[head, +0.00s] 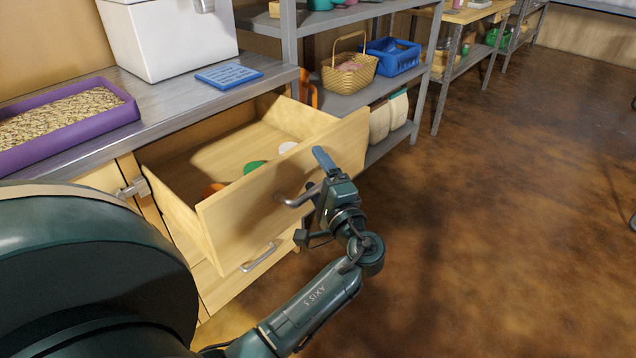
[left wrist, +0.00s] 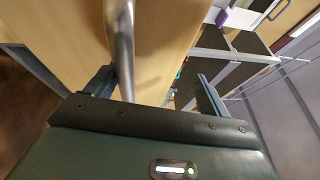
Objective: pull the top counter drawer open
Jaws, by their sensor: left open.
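The top counter drawer (head: 262,193) is light wood and stands pulled well out, its inside showing. Its metal bar handle (head: 292,199) is on the front panel. My left gripper (head: 322,178) is at the front panel, right by the handle, with one blue-grey finger near the panel's top edge. In the left wrist view, the jaws of the left gripper (left wrist: 158,88) are apart and the handle (left wrist: 122,42) runs close to the left finger. I cannot tell whether they touch. My right gripper is not in view.
Inside the drawer lie a green item (head: 254,167), a white one (head: 288,147) and an orange one (head: 214,188). A second drawer handle (head: 258,258) is below. On the counter are a purple tray (head: 128,112) and a white bin (head: 170,45). The floor at right is clear.

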